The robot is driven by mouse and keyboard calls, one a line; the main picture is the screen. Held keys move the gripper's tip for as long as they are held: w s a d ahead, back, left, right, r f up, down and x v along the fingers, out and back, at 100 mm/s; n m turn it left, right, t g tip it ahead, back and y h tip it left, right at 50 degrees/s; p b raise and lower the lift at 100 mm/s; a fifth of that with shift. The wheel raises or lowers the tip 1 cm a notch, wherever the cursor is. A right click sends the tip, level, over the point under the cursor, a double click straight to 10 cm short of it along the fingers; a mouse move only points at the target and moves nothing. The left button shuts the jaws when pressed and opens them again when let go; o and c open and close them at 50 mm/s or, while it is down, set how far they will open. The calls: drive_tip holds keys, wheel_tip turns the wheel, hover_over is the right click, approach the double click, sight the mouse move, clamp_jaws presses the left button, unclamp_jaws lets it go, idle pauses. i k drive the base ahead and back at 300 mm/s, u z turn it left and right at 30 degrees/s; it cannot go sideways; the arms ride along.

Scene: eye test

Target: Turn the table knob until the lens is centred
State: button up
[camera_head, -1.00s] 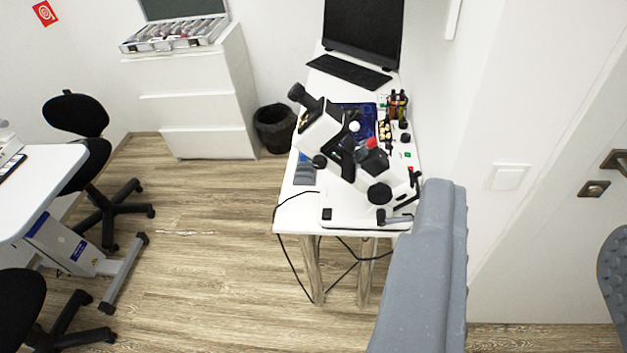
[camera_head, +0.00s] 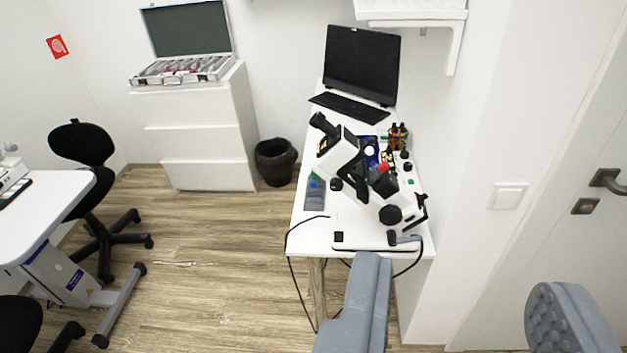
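A white instrument like a microscope (camera_head: 350,160), with black parts and a red spot, stands on the white desk (camera_head: 310,232). A large round black knob (camera_head: 390,215) is on its near side, and a smaller black knob (camera_head: 336,184) is on its left. I cannot tell which part is the table knob or the lens. My gripper (camera_head: 462,275) is open and empty, with one grey finger at the bottom centre and the other at the bottom right. The left finger appears just in front of the desk's near edge in the picture. The fingers appear clear of the knobs.
A black screen (camera_head: 363,62) and keyboard (camera_head: 349,107) are at the desk's back. A cable hangs off its front left. A bin (camera_head: 275,160), white drawers (camera_head: 205,150), a second table (camera_head: 60,212) and black chairs stand left.

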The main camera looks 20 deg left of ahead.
sight(336, 185)
drive_tip(key=u, duration=0.15)
drive_tip(key=i, duration=0.9)
drive_tip(key=z, duration=0.35)
